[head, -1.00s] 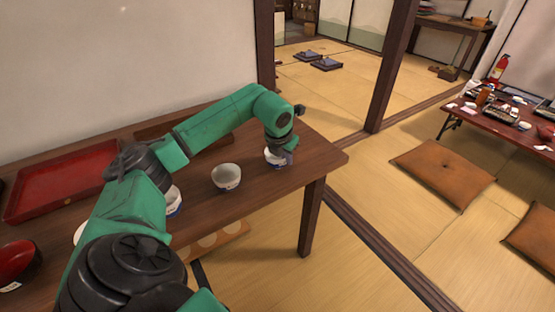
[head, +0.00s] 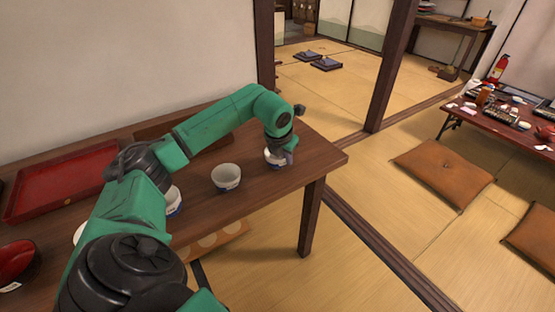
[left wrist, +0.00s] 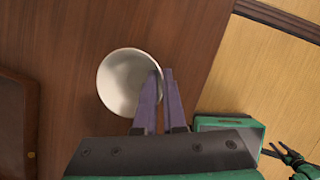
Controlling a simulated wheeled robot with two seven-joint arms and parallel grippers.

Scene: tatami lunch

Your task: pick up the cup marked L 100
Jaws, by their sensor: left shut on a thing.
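A small white cup with blue markings (head: 272,158) stands at the right end of the dark wooden table; its lettering is too small to read. My left gripper (head: 288,157) is over its right side, shut on its wall. In the left wrist view the cup (left wrist: 122,82) shows from above, empty, with the purple fingertips (left wrist: 160,88) at its right rim. A second white and blue cup (head: 226,178) stands to its left, apart from it. A third cup (head: 174,201) is partly hidden behind my left arm.
A red tray (head: 62,180) lies at the table's left, with a red bowl (head: 14,262) nearer. A brown cushion (head: 440,172) lies on the tatami right of the table. A low, set table (head: 490,125) stands beyond it.

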